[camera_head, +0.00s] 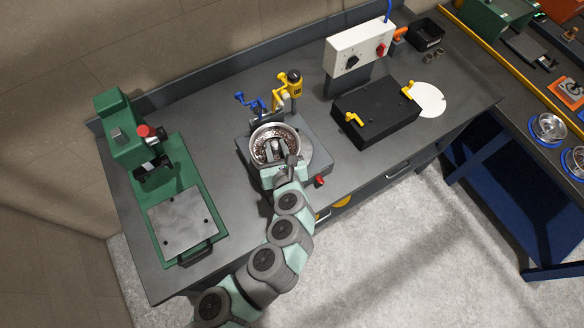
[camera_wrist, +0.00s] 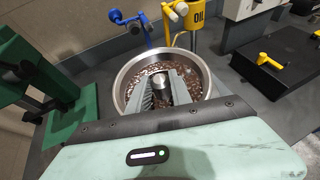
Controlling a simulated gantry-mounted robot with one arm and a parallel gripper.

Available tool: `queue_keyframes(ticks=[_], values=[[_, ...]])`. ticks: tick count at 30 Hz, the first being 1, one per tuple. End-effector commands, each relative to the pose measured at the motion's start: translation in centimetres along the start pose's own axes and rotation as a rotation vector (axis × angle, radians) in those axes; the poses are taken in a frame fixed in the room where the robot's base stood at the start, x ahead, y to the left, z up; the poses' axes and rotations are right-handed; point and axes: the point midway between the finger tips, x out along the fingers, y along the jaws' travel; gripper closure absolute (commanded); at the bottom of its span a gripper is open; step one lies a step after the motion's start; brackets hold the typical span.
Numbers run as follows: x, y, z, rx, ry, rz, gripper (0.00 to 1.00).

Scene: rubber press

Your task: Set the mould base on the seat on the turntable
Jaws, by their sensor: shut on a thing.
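The mould base (camera_head: 254,146) appears to be the round metal pan with a raised grey post at its centre and copper-brown speckles across its inside. In the wrist view the pan (camera_wrist: 121,95) fills the middle, and the post (camera_wrist: 159,82) stands between the two fingers. My gripper (camera_wrist: 160,90) is shut on this post; it also shows in the head view (camera_head: 276,151). The turntable disc (camera_head: 312,152) lies on a dark grey square unit below the pan, mostly covered. The seat is hidden. I cannot tell whether the pan touches the disc.
A blue-handled tool (camera_head: 251,102) and yellow oil can (camera_head: 294,83) stand close behind the pan. A green press (camera_head: 118,130) is at left. A black box (camera_head: 375,117) with yellow handles and a white control box (camera_head: 360,47) are at right. Clear bench separates them.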

Motion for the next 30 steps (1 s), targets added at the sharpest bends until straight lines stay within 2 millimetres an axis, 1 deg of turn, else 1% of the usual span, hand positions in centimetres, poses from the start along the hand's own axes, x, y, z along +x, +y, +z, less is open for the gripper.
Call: queue_keyframes(ticks=[1, 3, 9, 15, 20, 30], values=[[1.3, -0.6, 0.0, -0.017, -0.005, 0.012, 1.00], [2.4, -1.1, 0.1, -0.030, 0.004, 0.032, 1.00], [4.4, -2.5, 0.3, -0.051, 0.023, 0.067, 1.00], [5.2, -3.4, 0.2, -0.058, 0.036, 0.079, 1.00], [5.3, -3.5, 0.2, -0.058, 0.038, 0.080, 1.00], [5.9, -3.5, -1.1, -0.059, 0.035, 0.080, 1.00]])
